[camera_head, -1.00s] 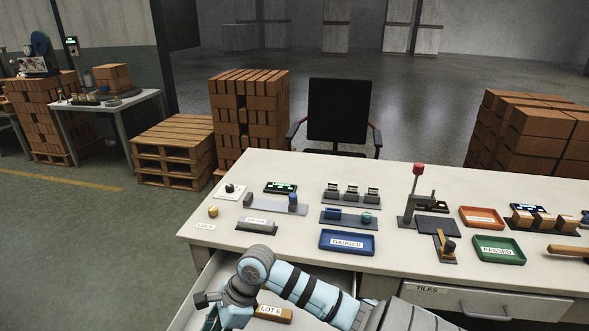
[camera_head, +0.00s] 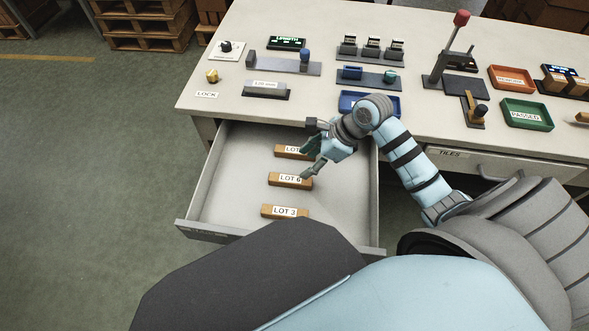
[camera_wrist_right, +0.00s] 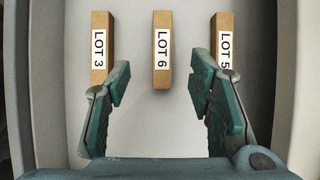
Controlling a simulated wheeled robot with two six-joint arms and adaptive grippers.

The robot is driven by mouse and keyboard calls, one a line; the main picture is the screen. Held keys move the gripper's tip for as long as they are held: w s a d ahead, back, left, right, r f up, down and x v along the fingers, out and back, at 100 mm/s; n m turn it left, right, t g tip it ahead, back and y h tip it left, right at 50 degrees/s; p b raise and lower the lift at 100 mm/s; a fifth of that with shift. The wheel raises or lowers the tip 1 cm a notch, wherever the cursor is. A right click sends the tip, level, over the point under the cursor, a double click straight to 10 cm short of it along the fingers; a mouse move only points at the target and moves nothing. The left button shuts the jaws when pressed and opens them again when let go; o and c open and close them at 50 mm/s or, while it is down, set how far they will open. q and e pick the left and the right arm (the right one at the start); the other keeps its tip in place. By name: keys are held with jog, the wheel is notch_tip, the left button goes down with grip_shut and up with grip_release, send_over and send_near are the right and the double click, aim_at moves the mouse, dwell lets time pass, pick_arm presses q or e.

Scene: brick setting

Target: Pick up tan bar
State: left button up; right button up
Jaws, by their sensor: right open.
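Three tan bars lie in the open drawer (camera_head: 345,215). The LOT 6 bar (camera_head: 291,181) is in the middle, the LOT 3 bar (camera_head: 284,211) is nearest, and the farthest, partly hidden one (camera_head: 286,150) reads LOT 5 in the right wrist view (camera_wrist_right: 222,30). My right gripper (camera_head: 309,158) is open and empty above the drawer, at the right ends of the far and middle bars. In the right wrist view its fingers (camera_wrist_right: 160,82) are spread, with the LOT 6 bar (camera_wrist_right: 161,30) between and beyond them, apart from both. My left gripper is out of view.
The drawer walls surround the bars. On the table above are a blue tray (camera_head: 352,96), an orange tray (camera_head: 513,67), a green tray (camera_head: 545,124) and a stand with a red knob (camera_head: 462,18). A shut TILES drawer (camera_head: 500,163) is to the right.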

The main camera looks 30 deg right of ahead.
jog(key=b, duration=0.2)
send_over(291, 179)
jog(key=s+d, duration=0.2)
notch_tip(291, 179, down, 5)
jog(key=shift+s+d+r, duration=0.1)
jog(key=shift+s+r, duration=0.05)
jog(key=shift+r, duration=0.05)
jog(key=b+x, duration=0.1)
jog(key=x, duration=0.1)
jog(key=b+x, duration=0.3)
jog(key=x, duration=0.1)
jog(key=shift+d+f, duration=0.25)
jog(key=shift+d, duration=0.1)
jog(key=shift+r, duration=0.15)
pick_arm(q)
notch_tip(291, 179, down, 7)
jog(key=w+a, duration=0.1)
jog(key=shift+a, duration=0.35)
pick_arm(e)
grip_shut()
